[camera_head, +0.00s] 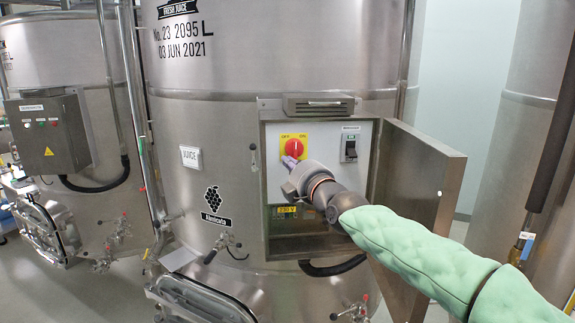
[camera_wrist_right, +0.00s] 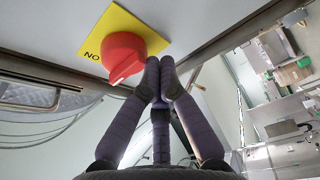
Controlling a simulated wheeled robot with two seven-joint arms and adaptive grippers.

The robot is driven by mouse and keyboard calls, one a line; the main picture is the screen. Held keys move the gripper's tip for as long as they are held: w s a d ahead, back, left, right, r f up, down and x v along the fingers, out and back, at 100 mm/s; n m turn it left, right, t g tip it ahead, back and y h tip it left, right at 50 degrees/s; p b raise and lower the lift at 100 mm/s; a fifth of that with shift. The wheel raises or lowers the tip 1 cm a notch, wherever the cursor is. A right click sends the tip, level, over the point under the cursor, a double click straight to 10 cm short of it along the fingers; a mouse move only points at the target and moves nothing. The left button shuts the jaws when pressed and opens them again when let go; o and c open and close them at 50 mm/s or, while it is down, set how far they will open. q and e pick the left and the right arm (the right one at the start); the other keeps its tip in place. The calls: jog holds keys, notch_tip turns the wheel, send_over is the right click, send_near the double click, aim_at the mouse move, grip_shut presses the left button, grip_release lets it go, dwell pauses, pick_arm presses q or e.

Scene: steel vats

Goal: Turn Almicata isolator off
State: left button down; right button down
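The Almicata isolator is a red rotary knob (camera_head: 293,147) on a yellow plate (camera_head: 306,130) marked OFF at left and ON at right, inside an open steel box on the middle vat. My right gripper (camera_head: 287,162) is just below and left of the knob. In the right wrist view its purple fingers (camera_wrist_right: 160,75) come together at the tips beside the knob, with nothing seen between them. I cannot tell whether they touch it. My left gripper is out of view.
The box door (camera_head: 420,190) stands open to the right, close to my right arm. A black switch (camera_head: 350,148) sits right of the isolator. A yellow display (camera_head: 287,211) is lower in the box. Another vat with a control box (camera_head: 47,133) stands at left.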

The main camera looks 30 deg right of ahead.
jog(key=shift+s+d+f+n+g+p, duration=0.15)
jog(key=shift+n+g+p, duration=0.2)
jog(key=shift+n, duration=0.75)
jog(key=shift+w+d+r+n+g+p, duration=0.15)
jog(key=shift+n+g, duration=0.3)
jog(key=shift+n, duration=0.65)
jog(key=shift+s+f, duration=0.1)
jog(key=shift+f, duration=0.05)
